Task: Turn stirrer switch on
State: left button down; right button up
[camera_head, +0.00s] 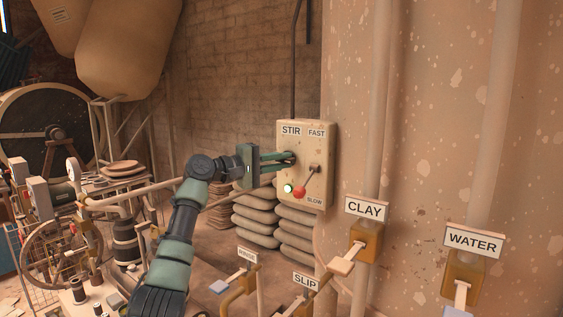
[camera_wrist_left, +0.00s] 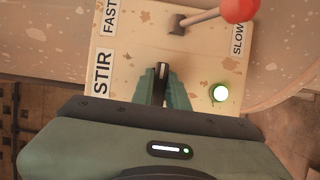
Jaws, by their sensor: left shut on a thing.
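The stirrer control box (camera_head: 318,150) is a cream panel with the labels STIR, FAST and SLOW, fixed at the wall's corner. My left gripper (camera_head: 292,158) reaches it from the left, its fingers at the panel face under the STIR label. In the left wrist view the fingers (camera_wrist_left: 161,88) are shut on the small dark stir switch (camera_wrist_left: 160,72), which is mostly hidden between them. A green-white lamp (camera_head: 288,188) is lit below the fingers; it also shows in the left wrist view (camera_wrist_left: 221,93). A speed lever with a red knob (camera_head: 299,192) points down toward SLOW.
Valves labelled CLAY (camera_head: 366,244) and WATER (camera_head: 462,270) stand at the right, with a SLIP sign (camera_head: 305,282) low in the middle. Stacked sacks (camera_head: 256,217) lie behind and below the box. Pipes and machinery fill the left.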

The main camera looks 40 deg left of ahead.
pick_arm(q)
jog(key=c, duration=1.4)
grip_release()
jog(key=b+v, duration=0.3)
jog(key=v, duration=0.4)
jog(key=shift+s, duration=0.4)
jog(key=shift+a, duration=0.15)
